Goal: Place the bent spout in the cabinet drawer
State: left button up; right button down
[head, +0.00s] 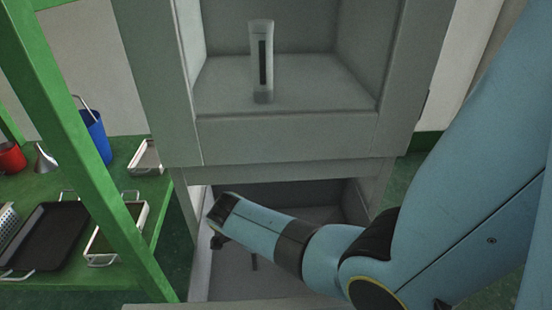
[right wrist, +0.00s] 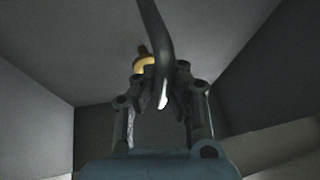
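My right gripper (right wrist: 160,80) is shut on the bent spout (right wrist: 158,35), a dark curved piece that crosses between the fingers in the right wrist view. A small brass-coloured part (right wrist: 144,62) shows behind it. In the head view my right arm reaches in from the right over the open lower drawer (head: 226,284) of the grey cabinet (head: 290,138). The fingers and the spout are mostly hidden there below my wrist. I cannot tell whether the spout touches the drawer floor. My left gripper is not in view.
A grey upright device (head: 262,60) stands in the cabinet's upper compartment. At left, a green rack (head: 88,150) holds a black tray (head: 42,236), white trays (head: 118,236), a blue container (head: 96,136), a red container (head: 11,158) and a metal funnel (head: 45,160). The visible drawer floor looks clear.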

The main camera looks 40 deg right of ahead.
jog(key=shift+f, duration=0.25)
jog(key=c, duration=1.5)
grip_release()
jog(key=shift+r, duration=0.1)
